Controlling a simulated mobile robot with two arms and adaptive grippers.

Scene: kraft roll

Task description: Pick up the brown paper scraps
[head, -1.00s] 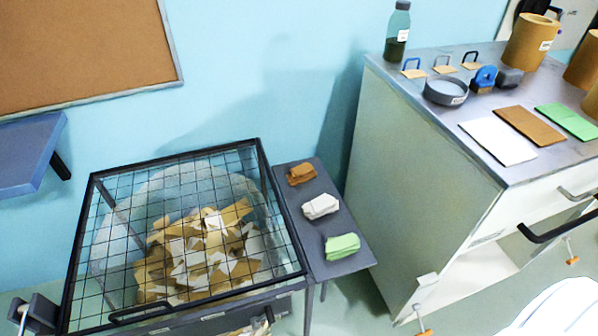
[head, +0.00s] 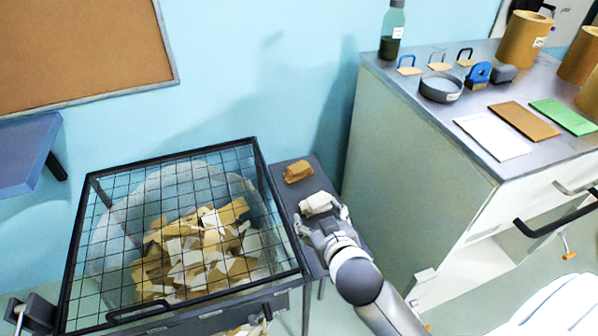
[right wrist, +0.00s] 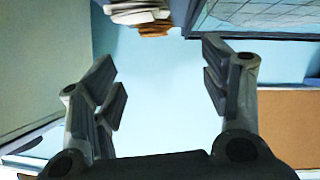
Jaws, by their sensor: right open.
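The brown paper scraps (head: 298,172) lie in a small folded pile at the far end of a narrow dark grey bench (head: 279,179). A white scrap pile (head: 318,203) lies in front of them. My right gripper (head: 323,214) is open and empty, at the white pile in the picture and short of the brown one. In the right wrist view, its two fingers (right wrist: 163,88) are wide apart with nothing between them. The brown scraps (right wrist: 154,29) show at the top edge there, beside the white pile (right wrist: 135,11). My left gripper is not in view.
A bin with a wire-grid lid (head: 258,150), full of paper scraps, stands left of the bench. A white cabinet (head: 420,170) stands to the right, bearing a bottle, a grey dish (head: 441,90), coloured sheets and brown rolls. A blue wall is behind.

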